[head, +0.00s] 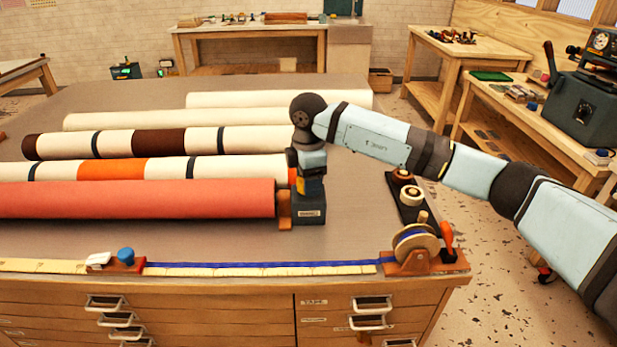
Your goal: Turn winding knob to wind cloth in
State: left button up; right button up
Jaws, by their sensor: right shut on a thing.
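A long red cloth roll (130,199) lies across the table, reaching in from the left edge of the head view. A brown wooden piece (284,210), which looks like the winding knob, sits at its right end. My right gripper (296,210) comes down from my right arm at this end. It is shut on the brown piece, with its fingertips mostly hidden by the dark gripper body. No loose edge of cloth can be made out. My left gripper is not in view.
Several cream, brown and orange-banded rolls (120,143) lie behind the red one. In front, a blue ribbon (260,264) runs along a ruler to a wooden reel (416,246) at the table's front right corner. A black tray (408,200) with small spools stands nearby.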

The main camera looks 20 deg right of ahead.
dwell(0.4)
jog(key=o, duration=0.9)
jog(key=shift+r, duration=0.1)
jog(key=shift+r, duration=6.85)
